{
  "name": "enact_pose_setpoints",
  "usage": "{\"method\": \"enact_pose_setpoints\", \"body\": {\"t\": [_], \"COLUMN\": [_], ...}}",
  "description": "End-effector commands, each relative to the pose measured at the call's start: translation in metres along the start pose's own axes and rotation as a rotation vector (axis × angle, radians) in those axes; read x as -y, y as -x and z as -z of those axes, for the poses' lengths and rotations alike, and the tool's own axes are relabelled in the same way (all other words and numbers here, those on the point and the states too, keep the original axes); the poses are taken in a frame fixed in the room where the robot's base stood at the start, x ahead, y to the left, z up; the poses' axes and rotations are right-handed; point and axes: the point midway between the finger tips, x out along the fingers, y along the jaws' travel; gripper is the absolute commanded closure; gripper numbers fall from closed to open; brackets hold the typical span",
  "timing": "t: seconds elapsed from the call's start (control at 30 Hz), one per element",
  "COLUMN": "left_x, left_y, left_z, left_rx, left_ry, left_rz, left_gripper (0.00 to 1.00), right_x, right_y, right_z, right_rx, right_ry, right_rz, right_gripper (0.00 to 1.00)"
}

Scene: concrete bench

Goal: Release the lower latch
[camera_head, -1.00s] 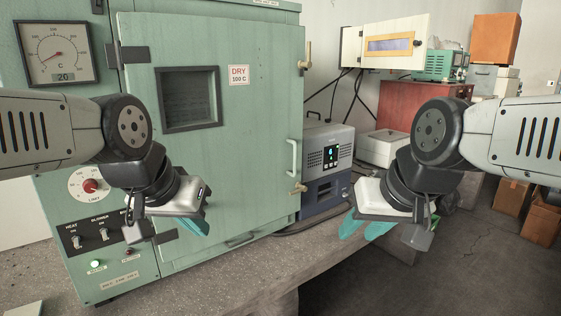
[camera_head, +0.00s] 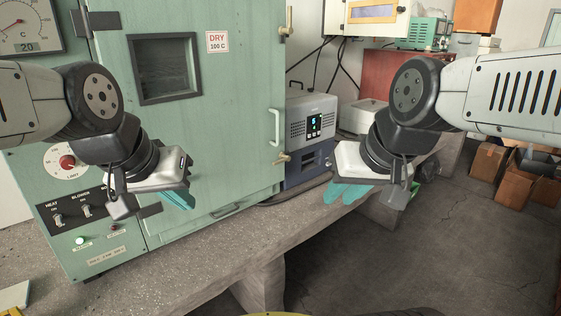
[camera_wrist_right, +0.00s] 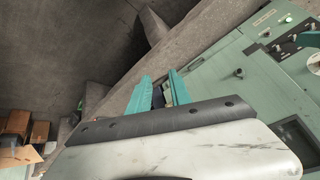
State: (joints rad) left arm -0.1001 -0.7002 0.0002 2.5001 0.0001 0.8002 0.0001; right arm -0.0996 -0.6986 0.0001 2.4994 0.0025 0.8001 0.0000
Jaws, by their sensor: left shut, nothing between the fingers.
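The lower latch (camera_head: 282,158) is a small brass lever at the right edge of the green oven door (camera_head: 225,130), below the pale door handle (camera_head: 276,127). It lies roughly level across the door edge. The upper latch (camera_head: 289,22) is a brass lever near the top of the same edge. The door is closed. My right gripper (camera_head: 350,193) is open and empty, right of and below the lower latch, apart from it. Its parted teal fingers also show in the right wrist view (camera_wrist_right: 159,90). My left gripper (camera_head: 178,200) is shut and empty before the door's lower left.
A grey-blue instrument (camera_head: 310,130) stands on the bench (camera_head: 215,262) right of the oven, close to the lower latch. Cardboard boxes (camera_head: 490,163) stand on the floor at the right.

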Motion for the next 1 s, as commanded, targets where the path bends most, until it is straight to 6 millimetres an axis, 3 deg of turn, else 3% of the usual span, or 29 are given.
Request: {"method": "enact_pose_setpoints", "body": {"t": [0.03,0.1,0.37,0.7,1.0], "left_x": [0.000,0.000,0.000,0.000,0.000], "left_y": [0.000,0.000,0.000,0.000,0.000], "left_z": [0.000,0.000,0.000,0.000,0.000], "left_rx": [0.000,0.000,0.000,0.000,0.000], "left_ry": [0.000,0.000,0.000,0.000,0.000], "left_rz": [0.000,0.000,0.000,0.000,0.000], "left_gripper": [1.00,1.00,1.00,1.00,1.00], "right_x": [0.001,0.004,0.042,0.088,0.091], "right_y": [-0.001,-0.005,-0.041,-0.112,-0.193], "right_z": [0.001,0.003,0.029,0.094,0.165], "right_rx": [0.006,0.022,0.181,0.395,0.525], "right_ry": [-0.008,-0.032,-0.291,-0.785,-1.279], "right_rz": [0.004,0.019,0.178,0.441,0.664], "right_gripper": [0.87,1.00,1.00,1.00,1.00]}}
